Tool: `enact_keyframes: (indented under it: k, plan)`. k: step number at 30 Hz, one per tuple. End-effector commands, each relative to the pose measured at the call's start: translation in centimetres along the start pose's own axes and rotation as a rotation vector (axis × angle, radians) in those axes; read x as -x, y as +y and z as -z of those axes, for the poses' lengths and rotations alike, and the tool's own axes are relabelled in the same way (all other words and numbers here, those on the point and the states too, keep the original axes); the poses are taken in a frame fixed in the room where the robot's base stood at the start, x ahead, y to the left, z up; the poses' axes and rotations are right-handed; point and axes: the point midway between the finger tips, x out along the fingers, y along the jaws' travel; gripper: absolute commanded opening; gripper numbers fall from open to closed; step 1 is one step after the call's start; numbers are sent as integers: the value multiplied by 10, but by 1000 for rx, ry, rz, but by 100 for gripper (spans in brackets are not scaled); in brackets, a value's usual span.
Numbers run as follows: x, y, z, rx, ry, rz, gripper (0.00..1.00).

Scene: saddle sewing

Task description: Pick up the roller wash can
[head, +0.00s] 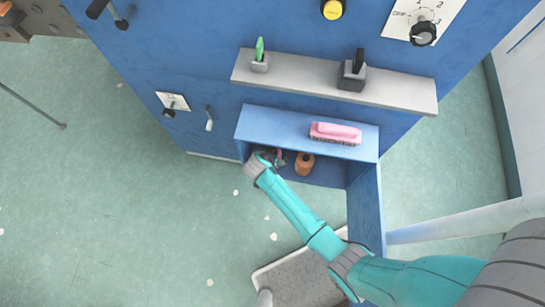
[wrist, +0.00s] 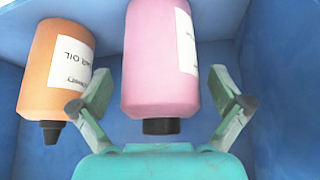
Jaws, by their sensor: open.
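A pink bottle (wrist: 155,60) with a dark cap and a white label, its text not readable, appears upside down in the wrist view. I take it for the roller wash can. In the head view only a bit of pink (head: 279,154) shows beside my gripper. In the head view my gripper (head: 269,158) is at the opening of the blue compartment (head: 355,172), partly hiding what is inside.
An orange bottle (wrist: 58,65) labelled with "OIL" stands close beside the pink one, also seen in the head view (head: 305,163). The blue shelf top (head: 262,122) above carries a pink brush (head: 335,133). Blue walls close in the compartment.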

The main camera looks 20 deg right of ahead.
Motion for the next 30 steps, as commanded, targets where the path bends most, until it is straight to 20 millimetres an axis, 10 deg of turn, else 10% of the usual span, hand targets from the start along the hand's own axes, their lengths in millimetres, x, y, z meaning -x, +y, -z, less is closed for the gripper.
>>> enact_keyframes:
  k: [10, 19, 30]
  plan:
    - [-7, 0, 0, 0, 1, 1, 100]
    - [-7, 0, 0, 0, 0, 0, 25]
    - [-4, 0, 0, 0, 1, 1, 21]
